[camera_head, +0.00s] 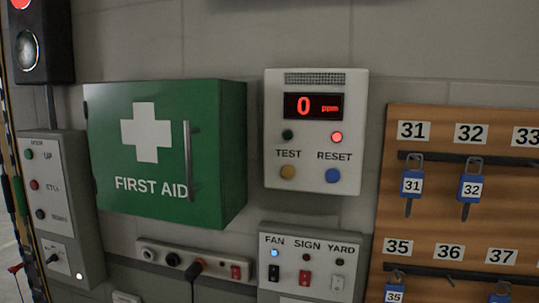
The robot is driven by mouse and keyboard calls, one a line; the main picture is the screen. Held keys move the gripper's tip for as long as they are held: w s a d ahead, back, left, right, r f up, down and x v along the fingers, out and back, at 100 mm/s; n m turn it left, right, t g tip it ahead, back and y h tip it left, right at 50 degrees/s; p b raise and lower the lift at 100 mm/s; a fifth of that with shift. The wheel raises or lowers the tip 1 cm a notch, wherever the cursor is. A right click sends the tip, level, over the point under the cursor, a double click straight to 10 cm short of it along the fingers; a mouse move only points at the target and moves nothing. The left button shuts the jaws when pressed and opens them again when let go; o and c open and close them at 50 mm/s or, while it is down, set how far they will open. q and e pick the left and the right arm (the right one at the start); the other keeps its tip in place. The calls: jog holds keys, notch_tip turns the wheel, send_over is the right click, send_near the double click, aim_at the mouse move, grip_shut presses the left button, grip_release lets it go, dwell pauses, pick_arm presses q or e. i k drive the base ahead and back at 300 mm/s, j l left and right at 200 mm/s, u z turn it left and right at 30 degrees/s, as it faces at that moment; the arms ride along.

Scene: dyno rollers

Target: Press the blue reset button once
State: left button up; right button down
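The blue reset button (333,175) is a round button at the lower right of a white wall panel (272,150), under the label RESET. A yellow button (288,172) sits to its left under the label TEST. The panel's display (313,106) reads 0 ppm in red. A red lamp (336,137) is lit above RESET, and a dark green lamp (288,134) above TEST looks unlit. Neither of my grippers is in view.
A green first aid cabinet (215,150) with a handle sticks out left of the panel. A switch box (311,262) and a socket strip (195,262) are below. A wooden key board (440,230) with padlocks hangs at the right. A door control box (62,200) is at the left.

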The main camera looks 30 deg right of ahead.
aim_at(332, 175)
jog(key=z, duration=1.15)
